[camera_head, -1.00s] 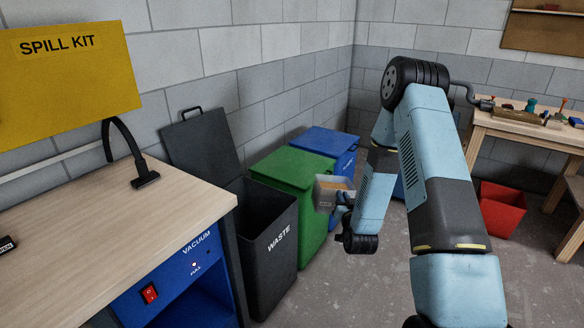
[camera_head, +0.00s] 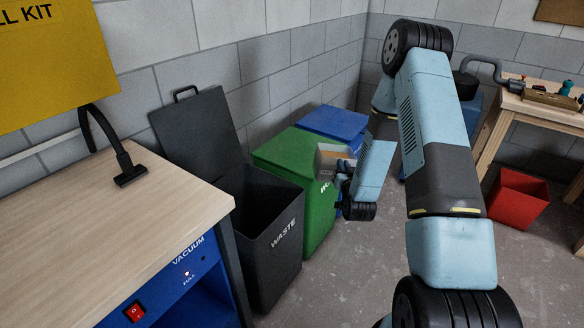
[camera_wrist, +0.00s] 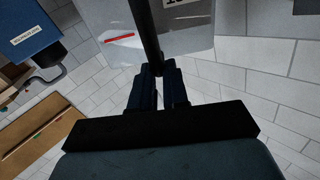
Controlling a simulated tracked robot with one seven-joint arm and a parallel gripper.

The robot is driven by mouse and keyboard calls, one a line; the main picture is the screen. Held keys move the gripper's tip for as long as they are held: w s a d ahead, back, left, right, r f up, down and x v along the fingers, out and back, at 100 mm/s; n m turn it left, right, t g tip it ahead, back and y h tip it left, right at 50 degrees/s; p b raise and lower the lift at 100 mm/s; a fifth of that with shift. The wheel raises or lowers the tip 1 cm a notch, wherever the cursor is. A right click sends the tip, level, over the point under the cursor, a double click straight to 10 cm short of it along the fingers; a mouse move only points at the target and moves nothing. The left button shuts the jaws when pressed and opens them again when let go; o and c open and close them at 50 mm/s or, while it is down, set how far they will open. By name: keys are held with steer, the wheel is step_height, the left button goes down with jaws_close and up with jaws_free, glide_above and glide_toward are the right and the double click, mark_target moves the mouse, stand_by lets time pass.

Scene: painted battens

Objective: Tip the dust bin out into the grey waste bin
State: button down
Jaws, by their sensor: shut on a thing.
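The dust bin (camera_head: 331,156) is a small, clear-grey box with something tan showing in it. In the head view it appears in front of the green bin's right side, to the right of and above the waste bin. My gripper (camera_head: 345,172) is shut on its handle; in the wrist view the fingers (camera_wrist: 155,78) close around a dark bar below the clear dust bin (camera_wrist: 195,35), which carries a red mark. The grey waste bin (camera_head: 278,248), lettered WASTE, stands on the floor with its lid (camera_head: 197,132) raised against the wall. Its dark inside shows no contents.
A green bin (camera_head: 298,158) and a blue bin (camera_head: 335,122) stand beyond the waste bin. A wooden bench with a blue vacuum unit (camera_head: 165,290) is at the near left. A red tub (camera_head: 517,198) and workbench are at the right. Open floor lies between.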

steer(key=w+a+f+n+g+y, duration=0.15)
steer(key=a+n+y, duration=0.25)
steer(key=a+n, duration=0.45)
steer(key=w+a+f+n+y, duration=0.15)
steer(key=a+n+y, duration=0.35)
steer(key=a, duration=0.6)
steer(key=s+a+f+n+h, duration=0.1)
steer(key=a+n, duration=0.3)
steer(key=n, duration=0.5)
steer(key=s+a+f+n, duration=0.1)
steer(key=a+f+n, duration=0.2)
steer(key=n, duration=0.6)
steer(key=shift+s+a+f+g+h, duration=0.4)
steer(key=shift+a+g, duration=0.05)
steer(key=shift+a, duration=0.05)
stand_by(2.4)
